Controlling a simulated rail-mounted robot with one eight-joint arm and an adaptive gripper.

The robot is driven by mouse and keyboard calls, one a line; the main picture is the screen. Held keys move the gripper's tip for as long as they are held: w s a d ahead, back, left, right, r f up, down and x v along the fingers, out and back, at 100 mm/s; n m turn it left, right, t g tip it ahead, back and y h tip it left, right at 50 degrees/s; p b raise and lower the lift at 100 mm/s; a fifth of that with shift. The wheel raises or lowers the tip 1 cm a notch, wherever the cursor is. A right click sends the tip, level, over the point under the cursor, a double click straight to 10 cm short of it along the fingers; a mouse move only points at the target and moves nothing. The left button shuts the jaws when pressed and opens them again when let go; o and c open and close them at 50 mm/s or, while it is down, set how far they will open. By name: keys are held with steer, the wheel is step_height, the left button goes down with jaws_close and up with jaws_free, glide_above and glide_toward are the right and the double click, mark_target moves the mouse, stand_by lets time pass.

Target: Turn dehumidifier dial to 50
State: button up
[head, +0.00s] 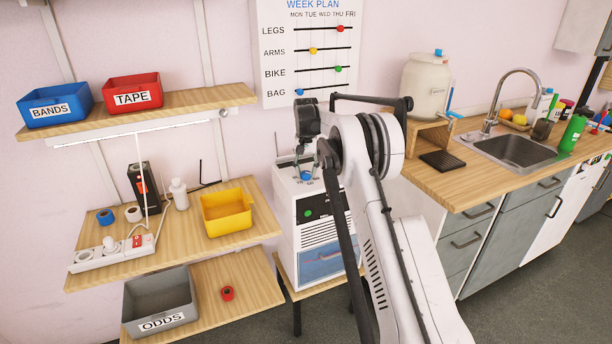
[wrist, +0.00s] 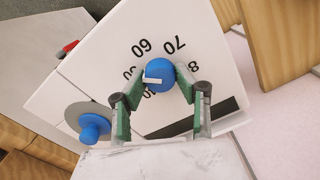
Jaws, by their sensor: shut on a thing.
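The white dehumidifier (head: 290,226) stands on a low wooden stand, with its dial on the sloping top. The blue dial (wrist: 163,69) has a white pointer mark that points left in the wrist view. 60, 70 and part of an 8 are readable, upside down, around it. The number nearest the pointer is partly hidden by a finger, so I cannot read it fully. My gripper (wrist: 158,75) is shut on the dial, one green-padded finger on each side. In the head view my gripper (head: 306,160) is over the dehumidifier's top, partly hidden by my arm.
A second blue knob (wrist: 92,127) on a grey disc sits beside the dial panel. Shelves with a yellow bin (head: 227,212) and a grey ODDS bin (head: 160,302) stand left. The wooden counter (head: 455,190) with a sink is at right. A week plan board (head: 305,50) hangs behind.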

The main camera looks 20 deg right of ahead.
mark_target(306, 173)
steer(key=shift+n+b, duration=0.3)
steer(key=shift+n, duration=0.7)
steer(key=o, duration=1.1)
steer(key=shift+o, duration=0.2)
step_height(306, 173, up, 12)
